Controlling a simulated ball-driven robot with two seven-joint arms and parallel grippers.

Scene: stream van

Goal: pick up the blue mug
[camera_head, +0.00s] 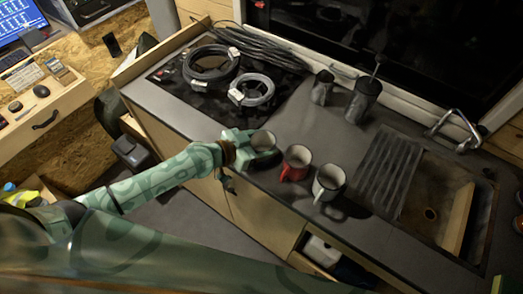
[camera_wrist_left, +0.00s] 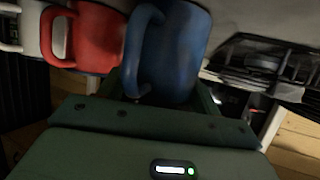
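The blue mug (camera_head: 263,141) stands on the grey counter, with my left gripper (camera_head: 243,147) right at its left side in the head view. In the left wrist view the blue mug (camera_wrist_left: 184,52) fills the middle, its handle toward the left. The fingers of my left gripper (camera_wrist_left: 162,95) are spread apart, with the mug's body reaching between them. Whether they touch it is hard to see. My right gripper is not in view.
A red mug (camera_head: 296,163) stands close right of the blue mug, then a pale mug (camera_head: 328,183). A sink (camera_head: 440,205) lies farther right. Coiled cables (camera_head: 211,64) lie on the hob at the back left, and a dark plunger pot (camera_head: 363,100) stands by the window.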

